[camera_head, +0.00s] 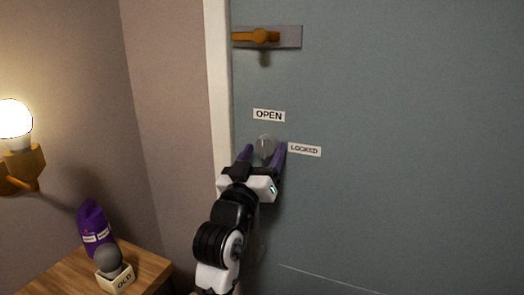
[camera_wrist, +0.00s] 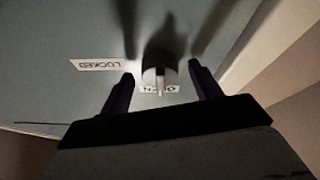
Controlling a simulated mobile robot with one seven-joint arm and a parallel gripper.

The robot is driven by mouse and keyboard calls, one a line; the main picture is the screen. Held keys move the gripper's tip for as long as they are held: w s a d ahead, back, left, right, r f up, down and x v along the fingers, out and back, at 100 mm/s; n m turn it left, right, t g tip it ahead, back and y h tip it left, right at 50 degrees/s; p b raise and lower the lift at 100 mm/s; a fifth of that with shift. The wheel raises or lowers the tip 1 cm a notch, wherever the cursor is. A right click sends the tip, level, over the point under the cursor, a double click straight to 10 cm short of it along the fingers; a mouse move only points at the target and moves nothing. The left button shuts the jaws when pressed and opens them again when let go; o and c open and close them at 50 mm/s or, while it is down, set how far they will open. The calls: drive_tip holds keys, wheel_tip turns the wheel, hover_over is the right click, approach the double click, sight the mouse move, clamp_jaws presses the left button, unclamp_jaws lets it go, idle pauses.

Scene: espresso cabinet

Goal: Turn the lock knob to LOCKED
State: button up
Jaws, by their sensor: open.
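A small grey lock knob (camera_head: 265,145) sits on the blue-grey door (camera_head: 410,130). An OPEN label (camera_head: 268,115) is above it and a LOCKED label (camera_head: 304,149) is to its right. My gripper (camera_head: 264,153) is open, with one dark finger on each side of the knob. In the wrist view, which is turned over, the knob (camera_wrist: 158,70) shows between the fingers with a gap on both sides. Its light ridge points toward the OPEN label (camera_wrist: 172,89), which it partly covers. The LOCKED label (camera_wrist: 98,64) is to the left there.
A brass door handle (camera_head: 258,36) on a grey plate is above the knob. A white door frame (camera_head: 218,90) runs along the left. A lit wall lamp (camera_head: 16,125), a wooden table (camera_head: 150,267), a purple bottle (camera_head: 94,222) and a grey bulb in an OLD holder (camera_head: 116,279) are at left.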

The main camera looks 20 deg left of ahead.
drive_tip(key=shift+c, duration=0.4)
drive_tip(key=c, duration=0.9)
